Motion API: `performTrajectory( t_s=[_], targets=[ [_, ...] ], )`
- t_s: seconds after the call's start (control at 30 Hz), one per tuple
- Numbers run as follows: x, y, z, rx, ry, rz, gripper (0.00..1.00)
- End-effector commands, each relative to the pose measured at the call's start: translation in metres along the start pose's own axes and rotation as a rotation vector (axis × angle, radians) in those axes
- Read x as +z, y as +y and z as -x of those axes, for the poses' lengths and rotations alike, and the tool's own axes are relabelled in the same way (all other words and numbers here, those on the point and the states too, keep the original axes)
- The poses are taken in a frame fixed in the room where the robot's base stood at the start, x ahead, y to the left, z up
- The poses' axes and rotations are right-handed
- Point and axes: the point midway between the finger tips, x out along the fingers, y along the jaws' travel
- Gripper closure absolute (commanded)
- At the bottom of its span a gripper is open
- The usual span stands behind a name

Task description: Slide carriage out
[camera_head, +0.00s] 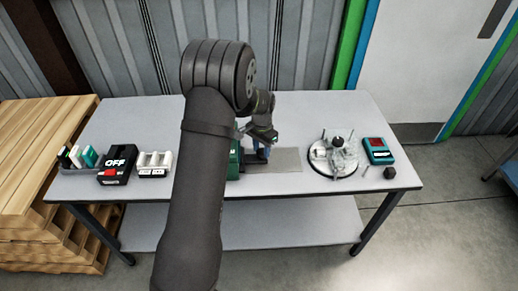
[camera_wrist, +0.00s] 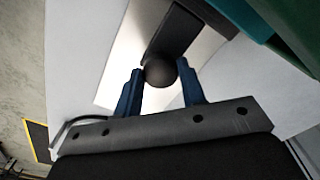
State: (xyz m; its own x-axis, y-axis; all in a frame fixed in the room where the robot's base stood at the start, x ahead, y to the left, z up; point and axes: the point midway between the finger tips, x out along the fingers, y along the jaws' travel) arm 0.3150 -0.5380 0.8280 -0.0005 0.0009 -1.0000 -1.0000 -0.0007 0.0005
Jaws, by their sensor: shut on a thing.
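My gripper (camera_wrist: 161,74) has two blue fingers, one on each side of a round black knob (camera_wrist: 160,72), and is shut on it. The knob sits at the end of a dark bar (camera_wrist: 183,28), which I take to be the carriage. The bar lies over a pale flat plate (camera_wrist: 122,62). In the head view my gripper (camera_head: 261,149) is low over the table, just right of a green housing (camera_head: 234,160) that my arm mostly hides. The plate (camera_head: 287,160) extends right from there. The green housing also shows in the wrist view (camera_wrist: 290,25).
At left are a black OFF box (camera_head: 117,163) and a white unit (camera_head: 154,163).

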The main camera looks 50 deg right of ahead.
Motion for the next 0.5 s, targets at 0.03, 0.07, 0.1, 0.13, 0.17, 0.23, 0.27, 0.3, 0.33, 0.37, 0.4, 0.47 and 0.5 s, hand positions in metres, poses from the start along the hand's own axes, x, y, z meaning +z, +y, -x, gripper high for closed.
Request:
performTrajectory(
  t_s=[0.03,0.07,0.1,0.13,0.17,0.23,0.27,0.3,0.33,0.37,0.4,0.47,0.5],
  targets=[
    [-0.009,0.009,0.000,0.000,0.001,-0.005,1.00],
    [-0.015,0.015,0.001,0.000,0.002,-0.006,1.00],
    [-0.023,0.023,0.001,-0.001,0.003,-0.007,1.00],
    [-0.029,0.029,0.000,-0.001,0.003,-0.007,1.00],
    [-0.036,0.036,0.000,-0.001,0.003,-0.008,1.00],
    [-0.051,0.051,0.001,-0.001,0.003,-0.007,1.00],
    [-0.057,0.056,0.001,-0.001,0.003,-0.006,1.00],
    [-0.064,0.064,0.000,-0.001,0.003,-0.007,1.00],
    [-0.069,0.069,0.000,-0.001,0.003,-0.006,1.00],
    [-0.073,0.073,0.000,0.000,0.002,-0.005,1.00],
    [-0.078,0.078,0.001,-0.001,0.003,-0.005,1.00],
    [-0.084,0.083,0.001,-0.001,0.004,-0.003,1.00],
    [-0.086,0.086,0.001,-0.001,0.004,-0.002,1.00]
  ],
)
